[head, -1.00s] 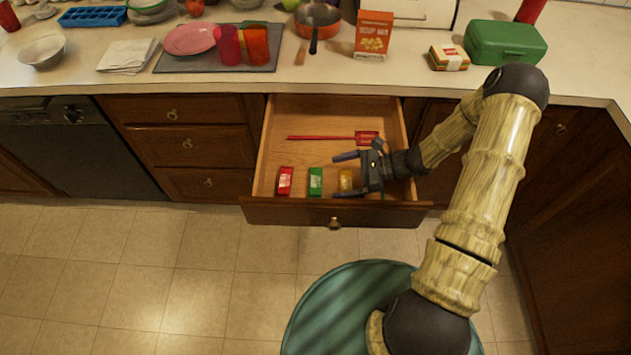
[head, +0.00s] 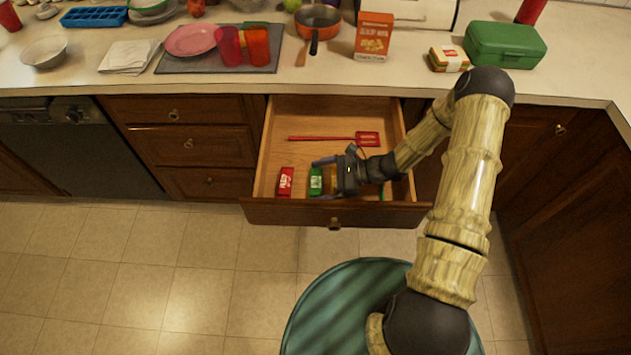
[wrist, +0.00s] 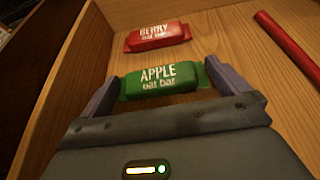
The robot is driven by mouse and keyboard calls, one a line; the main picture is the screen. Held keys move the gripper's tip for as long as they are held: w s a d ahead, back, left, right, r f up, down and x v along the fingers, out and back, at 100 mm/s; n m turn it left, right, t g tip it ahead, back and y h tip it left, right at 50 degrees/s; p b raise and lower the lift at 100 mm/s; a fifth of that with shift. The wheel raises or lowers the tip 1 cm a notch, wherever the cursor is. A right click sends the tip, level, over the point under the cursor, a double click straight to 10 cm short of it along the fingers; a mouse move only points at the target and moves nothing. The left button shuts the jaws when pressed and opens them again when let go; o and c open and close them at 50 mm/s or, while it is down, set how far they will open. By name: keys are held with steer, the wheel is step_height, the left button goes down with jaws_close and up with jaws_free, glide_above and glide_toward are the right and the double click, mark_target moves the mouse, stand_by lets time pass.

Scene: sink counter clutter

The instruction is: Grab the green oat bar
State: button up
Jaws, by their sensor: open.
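The green oat bar (head: 316,181), labelled "APPLE oat bar", lies in the open drawer (head: 290,211). In the wrist view the green bar (wrist: 161,80) sits between the tips of my open fingers, one near each end. My gripper (head: 324,178) reaches in from the right, low in the drawer, and its fingers straddle the bar; I cannot tell if they touch it. The red berry oat bar (head: 285,182) lies to the left and shows beyond the green one in the wrist view (wrist: 157,36). The yellow bar is mostly hidden under my gripper.
A red spatula (head: 335,138) lies towards the drawer's back and partly shows in the wrist view (wrist: 287,46). The drawer's front wall runs close to my gripper. The counter above holds an orange box (head: 374,36), a pan (head: 318,17) and a green lunch box (head: 505,45).

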mark_target(321, 181)
steer(key=shift+d, duration=0.2)
steer(key=shift+a, duration=0.2)
steer(key=shift+s, duration=0.15)
steer(key=c, duration=0.8)
steer(key=shift+o, duration=0.2)
steer(key=shift+d+r, duration=0.1)
step_height(321, 181, up, 10)
